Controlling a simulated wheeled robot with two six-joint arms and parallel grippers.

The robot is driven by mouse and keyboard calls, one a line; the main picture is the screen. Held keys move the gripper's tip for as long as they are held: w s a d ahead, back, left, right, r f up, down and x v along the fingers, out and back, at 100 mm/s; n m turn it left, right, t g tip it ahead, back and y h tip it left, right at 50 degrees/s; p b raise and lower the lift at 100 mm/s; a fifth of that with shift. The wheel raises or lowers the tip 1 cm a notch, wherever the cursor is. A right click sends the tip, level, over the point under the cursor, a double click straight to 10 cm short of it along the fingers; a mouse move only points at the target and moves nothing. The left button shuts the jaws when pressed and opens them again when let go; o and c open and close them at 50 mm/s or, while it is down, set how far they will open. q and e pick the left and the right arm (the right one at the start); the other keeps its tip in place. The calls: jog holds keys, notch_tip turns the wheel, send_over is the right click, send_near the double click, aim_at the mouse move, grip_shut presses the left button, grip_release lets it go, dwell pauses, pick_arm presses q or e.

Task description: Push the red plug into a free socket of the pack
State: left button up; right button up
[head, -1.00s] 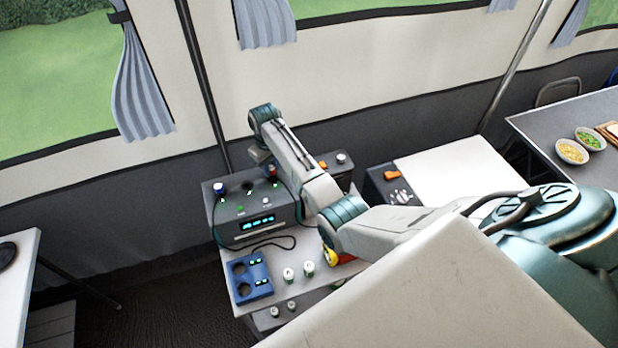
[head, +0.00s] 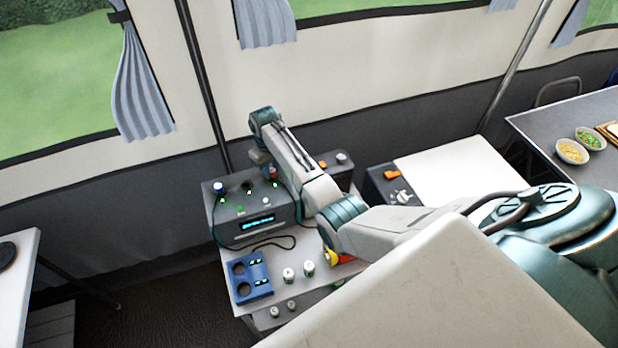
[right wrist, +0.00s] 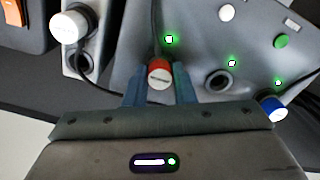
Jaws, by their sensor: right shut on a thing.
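The pack (head: 262,211) is a grey box with a lit display, sockets and green lights on its top. My right gripper (right wrist: 159,88) is over the pack and shut on the red plug (right wrist: 159,75), which has a white end. In the head view the red plug (head: 270,172) is partly hidden by my arm. It is at the right end of the socket row; its tip is hidden, so I cannot tell how deep it sits. An open, dark socket (right wrist: 218,80) is beside it. A blue plug (right wrist: 272,108) stands at the other end. My left gripper is out of view.
A blue holder (head: 239,285) with round holes and two white-capped cylinders (head: 289,274) stand in front of the pack. A dark cord loops there. Another box with an orange switch (right wrist: 14,12) and a white knob (right wrist: 69,27) stands beside the pack.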

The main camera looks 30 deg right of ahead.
aim_at(272, 170)
jog(key=shift+f, duration=0.15)
dwell(0.5)
jog(key=o, duration=1.3)
jog(key=shift+r+p, duration=0.6)
jog(key=shift+r, duration=2.9)
jog(key=shift+f, duration=0.1)
